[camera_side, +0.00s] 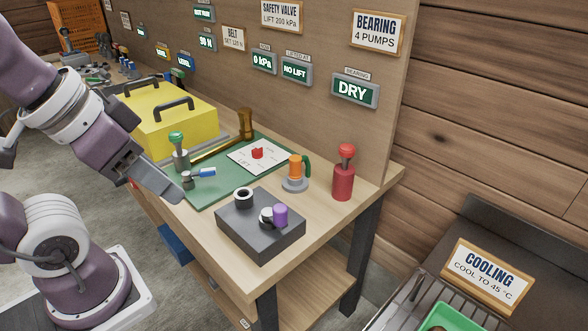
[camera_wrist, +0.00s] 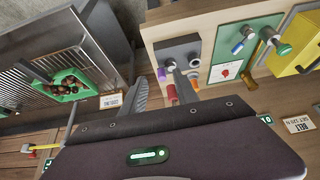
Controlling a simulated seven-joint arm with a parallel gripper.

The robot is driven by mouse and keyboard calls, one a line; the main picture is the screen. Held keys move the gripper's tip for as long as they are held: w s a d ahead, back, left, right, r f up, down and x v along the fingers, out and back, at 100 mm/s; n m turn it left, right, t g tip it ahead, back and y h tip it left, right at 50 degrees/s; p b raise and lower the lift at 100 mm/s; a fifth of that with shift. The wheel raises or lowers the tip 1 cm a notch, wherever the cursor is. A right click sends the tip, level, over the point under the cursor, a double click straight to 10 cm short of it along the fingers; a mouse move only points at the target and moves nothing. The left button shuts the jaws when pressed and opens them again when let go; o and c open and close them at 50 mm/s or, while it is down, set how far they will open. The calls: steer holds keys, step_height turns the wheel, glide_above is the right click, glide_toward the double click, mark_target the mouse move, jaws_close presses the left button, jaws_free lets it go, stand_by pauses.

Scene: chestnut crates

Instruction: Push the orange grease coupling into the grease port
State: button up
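The orange grease coupling (camera_side: 295,167) stands upright on a round grey base (camera_side: 295,186) on the bench, with a green handle at its right side. In the wrist view the orange coupling (camera_wrist: 194,85) shows beside the right finger. A dark block (camera_side: 262,238) at the front of the bench carries a white-rimmed black port (camera_side: 243,195) and a second fitting (camera_side: 266,215) beside a purple cap (camera_side: 281,214). I cannot tell which one is the grease port. My gripper (camera_side: 176,194) is left of the block, apart from everything. Its fingers (camera_wrist: 157,76) are spread and empty.
A red pump bottle (camera_side: 343,175) stands right of the coupling. A cooling rack lies right.

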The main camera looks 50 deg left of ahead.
steer(key=shift+o, duration=0.2)
steer(key=o, duration=0.3)
steer(key=shift+w+r, duration=0.15)
steer(key=shift+w, duration=0.05)
steer(key=shift+o, duration=0.6)
steer(key=w+r+m+g+h, duration=0.1)
steer(key=w+r, duration=0.2)
steer(key=w, duration=0.3)
steer(key=shift+w+a+m, duration=0.3)
steer(key=shift+m, duration=0.1)
steer(key=m+g+y, duration=0.1)
steer(key=m+g, duration=0.4)
steer(key=m, duration=0.8)
glide_above(295, 158)
step_height(295, 158, down, 18)
steer(key=shift+f, duration=0.1)
step_height(295, 158, down, 7)
steer(key=shift+w+f, duration=0.1)
steer(key=shift+f, duration=0.1)
